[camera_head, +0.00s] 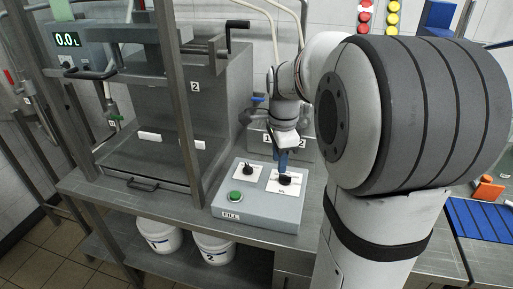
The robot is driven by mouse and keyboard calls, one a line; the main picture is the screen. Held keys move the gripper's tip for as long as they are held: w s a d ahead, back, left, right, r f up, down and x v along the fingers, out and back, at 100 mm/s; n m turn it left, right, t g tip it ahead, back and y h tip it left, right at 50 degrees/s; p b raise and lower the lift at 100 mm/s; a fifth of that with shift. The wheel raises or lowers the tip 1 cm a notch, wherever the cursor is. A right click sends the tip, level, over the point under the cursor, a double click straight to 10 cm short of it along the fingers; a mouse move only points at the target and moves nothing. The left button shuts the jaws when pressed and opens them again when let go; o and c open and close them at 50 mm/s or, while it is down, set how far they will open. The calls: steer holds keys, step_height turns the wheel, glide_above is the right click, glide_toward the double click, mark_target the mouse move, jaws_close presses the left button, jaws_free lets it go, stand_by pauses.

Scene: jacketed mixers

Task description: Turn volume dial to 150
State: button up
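A grey control box (255,209) labelled FILL stands on the steel bench. A black dial (286,179) sits on a white plate at the box's right; its lettering is too small to read surely. A second black dial (247,169) sits on another white plate to its left. My gripper (282,166), with blue fingers, points down at the right dial, at or just above its top. I cannot tell whether it touches the dial or whether the fingers are open or shut. The dial's pointer and scale are not readable.
A green button (235,196) is on the box's front left. A display (67,40) reads 0.0 L. A steel mixer (192,106) marked 2 stands left of the box. Two white buckets (158,236) sit below. A blue ridged mat (478,222) lies at right. My arm hides the area right of the box.

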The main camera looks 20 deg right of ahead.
mark_target(286, 175)
steer(key=w+d+m, duration=0.1)
steer(key=w+d+f+m, duration=0.1)
steer(key=m, duration=0.1)
steer(key=w+d+f+m, duration=0.1)
steer(key=d+m, duration=0.1)
steer(key=shift+w+g+b, duration=0.3)
steer(key=shift+w, duration=0.05)
steer(key=shift+f+m, duration=0.3)
step_height(286, 175, down, 7)
steer(key=shift+f, duration=0.15)
jaws_close()
